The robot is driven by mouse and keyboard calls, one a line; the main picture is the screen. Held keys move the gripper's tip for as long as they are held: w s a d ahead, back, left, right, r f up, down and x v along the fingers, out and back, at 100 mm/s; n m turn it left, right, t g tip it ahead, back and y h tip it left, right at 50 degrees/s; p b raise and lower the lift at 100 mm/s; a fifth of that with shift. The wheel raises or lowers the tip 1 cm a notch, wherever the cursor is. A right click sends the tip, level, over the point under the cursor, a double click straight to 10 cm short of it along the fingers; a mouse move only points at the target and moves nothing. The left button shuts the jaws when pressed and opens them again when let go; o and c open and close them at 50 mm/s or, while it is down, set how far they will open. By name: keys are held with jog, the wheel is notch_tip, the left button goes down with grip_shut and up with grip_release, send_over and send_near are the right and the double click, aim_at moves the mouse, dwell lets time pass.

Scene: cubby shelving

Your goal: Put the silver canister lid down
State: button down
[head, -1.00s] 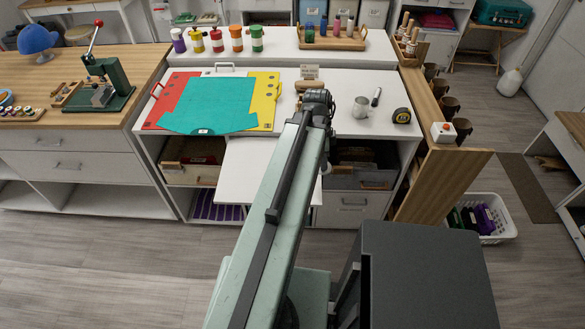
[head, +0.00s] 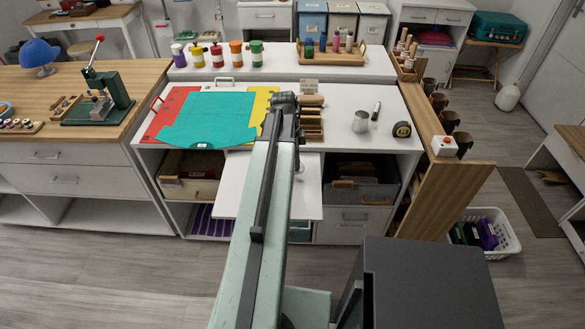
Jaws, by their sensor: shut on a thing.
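The silver canister (head: 361,122) stands upright on the right part of the white worktop. Its top looks open, but it is too small to be sure. My arm reaches forward over the front of the worktop and hides most of my gripper (head: 299,167). Only a small grey part shows past the arm's right edge, above the white pull-out board and left of the canister. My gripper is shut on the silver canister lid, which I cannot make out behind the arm.
A teal sheet (head: 207,121) lies over red and yellow panels at the worktop's left. A wooden organizer (head: 312,124), a black-and-silver tool (head: 376,110) and a tape measure (head: 402,129) lie near the canister. The pull-out board (head: 231,188) is bare where visible.

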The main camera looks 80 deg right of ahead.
jog(key=shift+w+d, duration=0.1)
jog(key=shift+w, duration=0.05)
jog(key=f+b, duration=0.4)
jog(key=shift+w+d, duration=0.2)
jog(key=shift+w, duration=0.2)
jog(key=shift+r, duration=0.2)
jog(key=c, duration=1.8)
grip_release()
jog(key=shift+f, duration=0.2)
jog(key=o, duration=0.4)
jog(key=shift+r, duration=0.1)
notch_tip(320, 180, up, 12)
jog(key=w+p, duration=0.1)
jog(key=p, duration=1.1)
jog(key=shift+w, duration=0.4)
